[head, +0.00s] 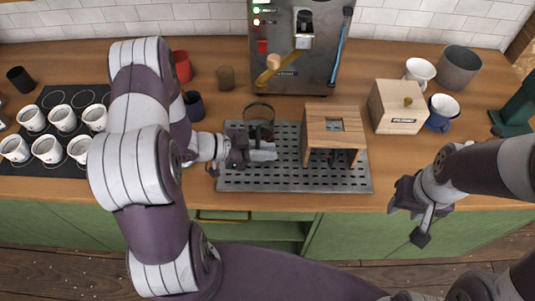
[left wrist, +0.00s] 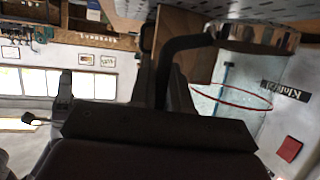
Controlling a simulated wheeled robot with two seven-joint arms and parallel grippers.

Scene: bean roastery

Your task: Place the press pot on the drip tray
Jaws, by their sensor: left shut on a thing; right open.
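The press pot (head: 258,112), a clear glass cylinder with a dark rim, is at the left part of the drip tray (head: 290,183), near its back edge. The drip tray is a grey perforated metal plate on the counter. My left gripper (head: 262,151) is shut on the pot's dark handle, in front of the glass. In the left wrist view the handle (left wrist: 185,45) runs between the fingers and the glass (left wrist: 225,95) is beside them. I cannot tell whether the pot's base touches the tray. My right gripper (head: 424,220) is open and empty in front of the counter's right part.
A wooden stand (head: 333,118) occupies the tray's right half. The espresso machine (head: 300,70) stands behind it. A wooden box (head: 398,108) and several cups are at the right. Several white cups stand on a dark mat (head: 40,188) at the left. The tray's front middle is bare.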

